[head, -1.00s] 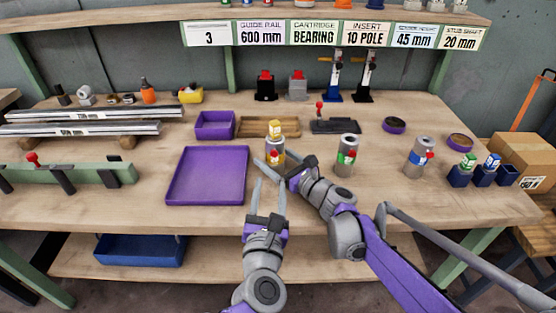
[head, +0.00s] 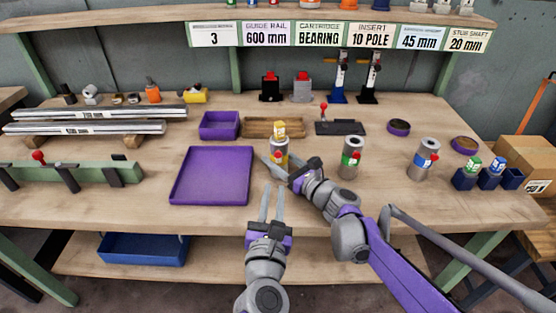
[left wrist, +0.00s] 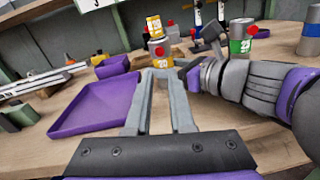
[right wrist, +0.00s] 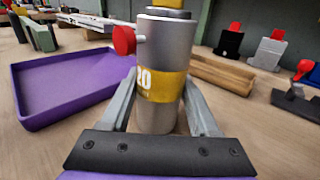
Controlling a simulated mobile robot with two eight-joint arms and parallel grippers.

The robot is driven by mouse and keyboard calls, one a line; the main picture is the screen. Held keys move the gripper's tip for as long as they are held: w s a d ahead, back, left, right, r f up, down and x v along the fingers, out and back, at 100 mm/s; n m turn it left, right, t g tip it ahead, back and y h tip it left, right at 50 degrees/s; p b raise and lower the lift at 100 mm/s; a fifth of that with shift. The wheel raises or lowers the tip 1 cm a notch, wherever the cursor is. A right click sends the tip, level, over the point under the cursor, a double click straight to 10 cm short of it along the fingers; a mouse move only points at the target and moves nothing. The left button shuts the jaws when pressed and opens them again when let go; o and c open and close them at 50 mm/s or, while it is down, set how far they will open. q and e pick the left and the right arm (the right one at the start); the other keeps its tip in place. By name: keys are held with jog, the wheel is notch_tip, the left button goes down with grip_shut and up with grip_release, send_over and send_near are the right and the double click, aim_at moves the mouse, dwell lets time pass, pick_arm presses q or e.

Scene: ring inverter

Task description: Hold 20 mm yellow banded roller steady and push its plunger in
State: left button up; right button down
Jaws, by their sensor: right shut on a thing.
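The yellow banded roller (head: 280,146) stands upright on the bench, a grey cylinder with a yellow band and a red side knob. A yellow piece (head: 279,129) sticks up from its top; I take it for the plunger. My right gripper (head: 278,165) is shut on the roller, with fingers on both sides of it in the right wrist view (right wrist: 157,100). My left gripper (head: 274,189) is empty and below the roller in the head view, its fingers a small gap apart. In the left wrist view the roller (left wrist: 160,53) stands beyond the left fingertips.
An empty purple tray (head: 181,200) lies left of the roller, with a purple bin (head: 219,125) and wooden tray (head: 255,127) behind. Green-banded (head: 352,158) and blue-banded (head: 424,160) rollers stand to the right. Bench front is fairly clear around my left gripper.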

aim_at(278, 156)
pick_arm(q)
jog(key=s, duration=0.2)
jog(key=s+n, duration=0.1)
jog(key=s, duration=0.1)
jog(key=shift+a+f+n, duration=0.1)
jog(key=shift+a+n, duration=0.1)
jog(key=shift+n, duration=0.1)
grip_shut()
jog(key=shift+w, duration=0.1)
jog(key=w, duration=0.9)
jog(key=w+d, duration=0.1)
jog(key=w, duration=0.4)
